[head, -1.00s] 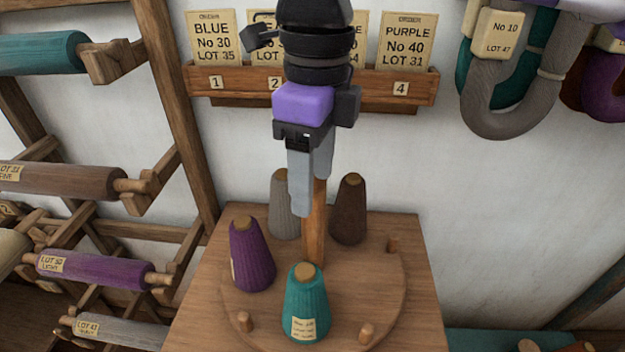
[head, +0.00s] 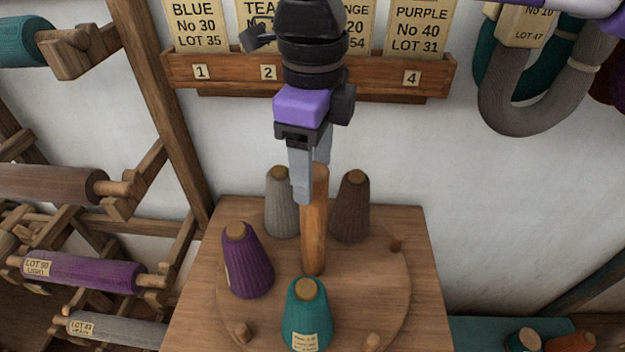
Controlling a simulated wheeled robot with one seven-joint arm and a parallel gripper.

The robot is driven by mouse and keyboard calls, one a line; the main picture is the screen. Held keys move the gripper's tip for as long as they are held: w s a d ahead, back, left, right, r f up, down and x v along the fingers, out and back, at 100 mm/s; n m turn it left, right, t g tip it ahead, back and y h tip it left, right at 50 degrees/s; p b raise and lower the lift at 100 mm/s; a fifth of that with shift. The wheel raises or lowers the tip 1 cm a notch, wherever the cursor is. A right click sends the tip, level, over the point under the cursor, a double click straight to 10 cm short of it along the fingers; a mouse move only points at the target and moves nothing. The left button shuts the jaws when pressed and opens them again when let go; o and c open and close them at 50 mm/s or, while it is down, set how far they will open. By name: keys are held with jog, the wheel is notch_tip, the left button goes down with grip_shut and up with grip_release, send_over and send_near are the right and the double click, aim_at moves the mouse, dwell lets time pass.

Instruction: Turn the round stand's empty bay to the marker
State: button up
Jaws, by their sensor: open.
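The round stand (head: 350,300) is a wooden disc on a square wooden table, with a tall centre post (head: 314,235). It carries a grey cone (head: 281,205), a brown cone (head: 351,208), a purple cone (head: 247,262) and a teal cone (head: 306,318). I cannot make out a marker. My gripper (head: 311,178) is open, fingers pointing down, by the post's upper end. The fingers partly cover the post top; I cannot tell whether they touch it.
A wooden card rack (head: 360,80) with order cards hangs on the wall behind my gripper. Yarn rollers on a wooden frame (head: 150,110) stand at the left. Grey and teal hanks (head: 518,105) hang at the upper right. A teal surface with cones (head: 540,335) lies at the lower right.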

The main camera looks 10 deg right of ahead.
send_over(313, 232)
jog(key=w, duration=0.2)
jog(key=shift+f, duration=2.1)
jog(key=shift+w+d+p, duration=0.1)
jog(key=shift+p, duration=0.2)
jog(key=shift+c, duration=0.4)
grip_shut()
